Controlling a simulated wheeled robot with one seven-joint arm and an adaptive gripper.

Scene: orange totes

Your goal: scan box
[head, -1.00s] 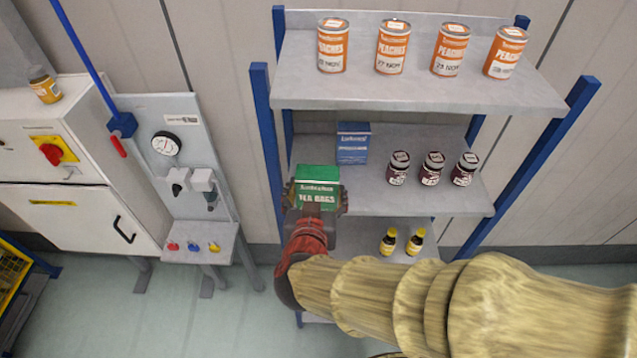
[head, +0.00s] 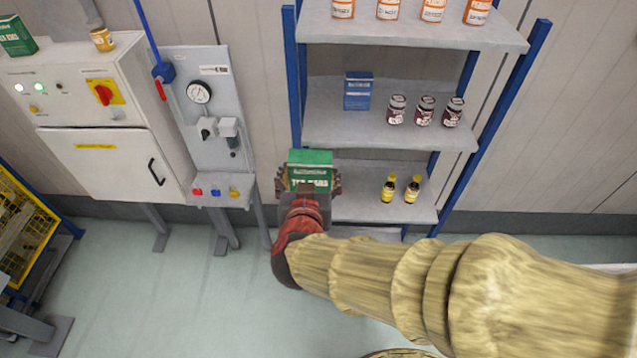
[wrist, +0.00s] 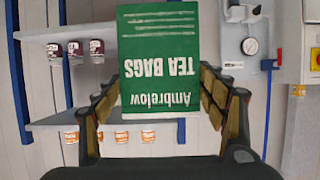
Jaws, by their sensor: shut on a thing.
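A green box of tea bags (head: 311,168) is held in my gripper (head: 309,184) in front of the shelf unit's left side. In the wrist view, the box (wrist: 157,70) shows upside down, its printed face towards the camera. The fingers of my gripper (wrist: 160,105) stand on both sides of it, shut on it. No scanner can be made out in these frames.
A shelf unit (head: 390,122) holds a blue box (head: 358,91), dark jars (head: 425,110), yellow bottles (head: 400,189) and orange cans (head: 433,10). A gauge panel (head: 208,100) and a white cabinet (head: 110,165) stand to the left. Another green box (head: 16,36) sits on the cabinet.

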